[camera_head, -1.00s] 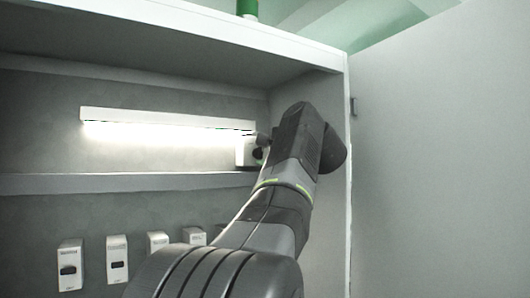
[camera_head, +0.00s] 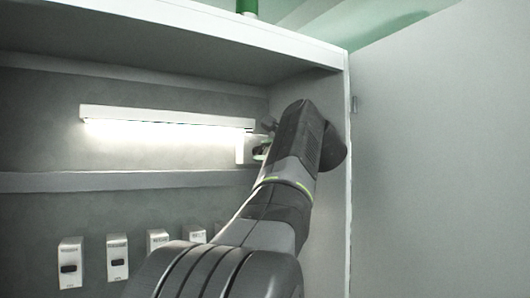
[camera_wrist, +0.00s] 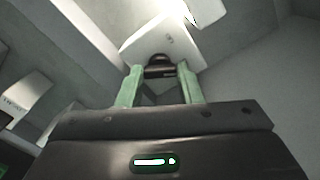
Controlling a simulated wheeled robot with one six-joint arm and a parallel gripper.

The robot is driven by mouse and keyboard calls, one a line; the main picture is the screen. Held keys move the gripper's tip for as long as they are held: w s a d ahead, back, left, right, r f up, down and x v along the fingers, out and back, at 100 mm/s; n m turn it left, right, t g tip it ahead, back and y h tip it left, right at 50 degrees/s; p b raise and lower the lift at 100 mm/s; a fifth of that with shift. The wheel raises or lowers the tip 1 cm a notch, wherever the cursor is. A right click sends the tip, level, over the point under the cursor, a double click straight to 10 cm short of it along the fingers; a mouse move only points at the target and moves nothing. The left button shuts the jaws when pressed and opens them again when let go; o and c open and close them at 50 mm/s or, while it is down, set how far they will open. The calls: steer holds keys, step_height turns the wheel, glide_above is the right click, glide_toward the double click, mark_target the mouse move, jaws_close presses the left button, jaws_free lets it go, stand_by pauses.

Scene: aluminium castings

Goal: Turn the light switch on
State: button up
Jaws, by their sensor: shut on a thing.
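The light switch is a white box (camera_wrist: 163,42) with a dark knob (camera_wrist: 160,68), high in the wrist view. Its white side also shows in the head view (camera_head: 240,150), at the right end of a lit lamp bar (camera_head: 165,118). The lamp bar glows. My gripper (camera_wrist: 160,75) has its two green fingers on either side of the dark knob and is shut on it. In the head view my arm hides most of the gripper and part of the switch.
A shelf edge (camera_head: 120,181) runs below the lamp. Several white dispensers (camera_head: 117,258) hang under it. The cabinet's right side panel (camera_head: 335,230) stands close beside my arm. A large pale panel (camera_head: 440,160) is farther right.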

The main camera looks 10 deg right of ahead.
steer(key=shift+f, duration=0.1)
steer(key=o, duration=1)
steer(key=b+v, duration=0.3)
steer(key=v, duration=1.1)
steer(key=shift+w+b, duration=0.1)
steer(key=shift+b, duration=0.25)
steer(key=shift+w, duration=0.1)
steer(key=p+x, duration=0.3)
steer(key=x, duration=1)
steer(key=shift+w+a+p, duration=0.2)
steer(key=shift+w+p, duration=0.05)
steer(key=shift+p, duration=0.1)
steer(key=shift+s, duration=0.1)
